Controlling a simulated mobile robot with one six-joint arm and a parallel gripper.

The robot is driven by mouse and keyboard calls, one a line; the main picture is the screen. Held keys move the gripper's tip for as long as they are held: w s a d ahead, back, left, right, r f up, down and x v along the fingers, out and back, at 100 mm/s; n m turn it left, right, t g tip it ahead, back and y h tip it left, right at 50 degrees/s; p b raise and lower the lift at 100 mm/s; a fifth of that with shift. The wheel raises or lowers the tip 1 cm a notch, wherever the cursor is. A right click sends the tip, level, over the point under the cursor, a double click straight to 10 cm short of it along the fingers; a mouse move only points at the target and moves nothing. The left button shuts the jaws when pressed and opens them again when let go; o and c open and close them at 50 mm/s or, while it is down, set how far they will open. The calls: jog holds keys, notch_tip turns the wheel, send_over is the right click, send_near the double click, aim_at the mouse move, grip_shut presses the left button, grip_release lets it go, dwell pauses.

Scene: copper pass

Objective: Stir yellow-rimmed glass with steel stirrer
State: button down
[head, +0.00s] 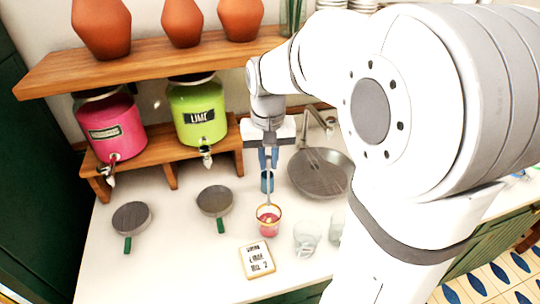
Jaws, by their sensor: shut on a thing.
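The yellow-rimmed glass (268,220) stands upright on the white counter and holds a pink-red drink. The steel stirrer (268,196) is a thin grey rod that runs down from my gripper to the glass, and its lower end appears to be inside the glass. My gripper (268,166) has blue fingers and is shut on the stirrer's upper part, above and behind the glass. A blue cup-like thing (267,184) shows just below the fingers, partly behind the stirrer. The stirrer's tip is hidden in the drink.
Clear glasses (307,238) stand right of the yellow-rimmed glass, and a lettered card (257,260) lies in front. A round sink (320,174) is behind right. Pink (110,124) and green (199,113) dispensers stand behind.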

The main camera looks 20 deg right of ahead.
jog(key=shift+f+b, duration=3.75)
jog(key=shift+f, duration=1.55)
jog(key=shift+a, duration=0.2)
